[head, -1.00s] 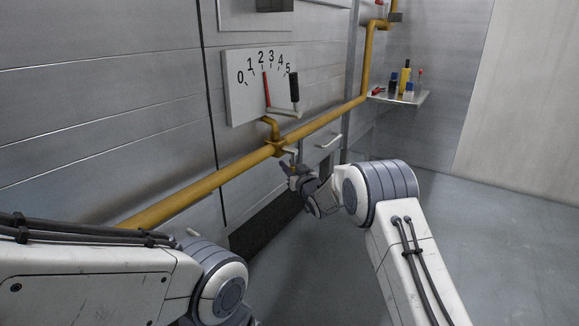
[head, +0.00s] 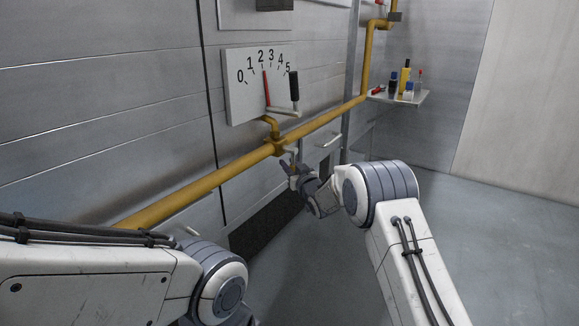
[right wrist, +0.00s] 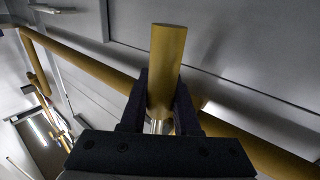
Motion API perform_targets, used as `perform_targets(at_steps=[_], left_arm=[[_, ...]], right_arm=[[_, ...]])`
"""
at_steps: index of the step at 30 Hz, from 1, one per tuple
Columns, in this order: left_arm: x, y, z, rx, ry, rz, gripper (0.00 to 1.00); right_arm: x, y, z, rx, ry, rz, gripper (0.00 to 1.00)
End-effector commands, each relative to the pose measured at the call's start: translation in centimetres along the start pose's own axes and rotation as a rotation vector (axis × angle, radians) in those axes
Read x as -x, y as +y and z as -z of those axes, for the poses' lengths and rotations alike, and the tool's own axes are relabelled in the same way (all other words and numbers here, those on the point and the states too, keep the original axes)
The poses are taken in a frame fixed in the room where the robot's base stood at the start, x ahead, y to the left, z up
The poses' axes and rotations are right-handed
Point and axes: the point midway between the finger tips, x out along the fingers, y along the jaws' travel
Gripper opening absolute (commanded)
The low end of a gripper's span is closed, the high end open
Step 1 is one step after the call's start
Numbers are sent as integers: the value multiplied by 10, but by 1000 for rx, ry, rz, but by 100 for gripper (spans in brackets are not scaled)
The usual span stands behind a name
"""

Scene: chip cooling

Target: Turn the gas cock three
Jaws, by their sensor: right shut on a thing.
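The gas cock's yellow cylindrical handle (right wrist: 167,65) stands between the two dark fingers of my right gripper (right wrist: 160,105) in the right wrist view. The fingers are shut on it, and a short metal stem shows below it. In the head view my right gripper (head: 289,168) is just below the yellow pipe fitting (head: 277,147); the handle is mostly hidden there. A white gauge panel (head: 240,103) marked 0 to 5 is above the pipe. Its red needle (head: 266,88) points near 2. My left gripper is not in view.
A yellow pipe (head: 200,187) runs along the grey metal wall. A crank with a black grip (head: 294,91) is at the panel's right side. A small shelf (head: 412,98) with several bottles is farther right. The floor (head: 500,240) at right is clear.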

Motion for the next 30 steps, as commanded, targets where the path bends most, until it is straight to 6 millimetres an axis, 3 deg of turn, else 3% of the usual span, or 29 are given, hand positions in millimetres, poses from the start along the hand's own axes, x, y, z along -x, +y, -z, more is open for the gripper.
perform_targets(at_steps=[15, 30], left_arm=[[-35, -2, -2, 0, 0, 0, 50], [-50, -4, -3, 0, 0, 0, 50]], right_arm=[[-11, 18, 5, 291, 193, -1, 0], [-16, 26, 18, 479, 318, -1, 0]])
